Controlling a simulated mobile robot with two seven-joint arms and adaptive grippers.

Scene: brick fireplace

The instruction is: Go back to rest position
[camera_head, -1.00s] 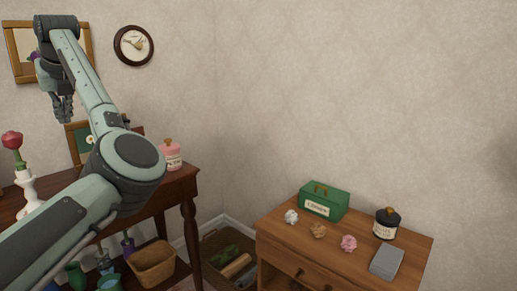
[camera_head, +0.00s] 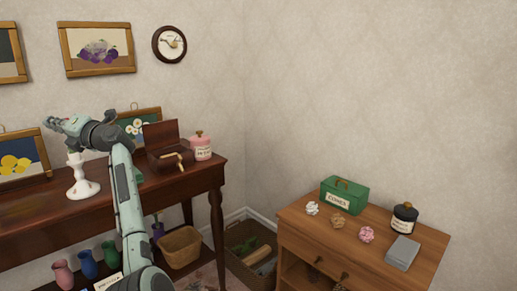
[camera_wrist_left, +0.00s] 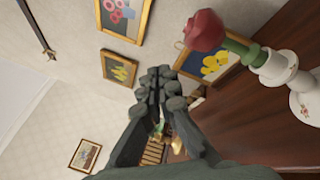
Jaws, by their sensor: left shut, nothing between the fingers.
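My left gripper (camera_head: 58,122) is at the end of my left arm, which reaches up from the bottom of the head view. In that view it is in front of the top of a white vase (camera_head: 82,182) on the dark wooden table. Its fingers (camera_wrist_left: 160,80) are together with nothing between them in the left wrist view. A red rose (camera_wrist_left: 203,30) with a green stem stands in the white vase (camera_wrist_left: 278,68) to the right of the fingers there. The rose is hidden in the head view. My right gripper is not in view.
The dark table (camera_head: 125,203) also holds an open brown box (camera_head: 168,158) and a pink jar (camera_head: 201,147). A wooden cabinet (camera_head: 427,243) at right bears a green box (camera_head: 345,195), a black jar (camera_head: 405,218) and crumpled papers. A crate (camera_head: 240,265) stands on the floor between.

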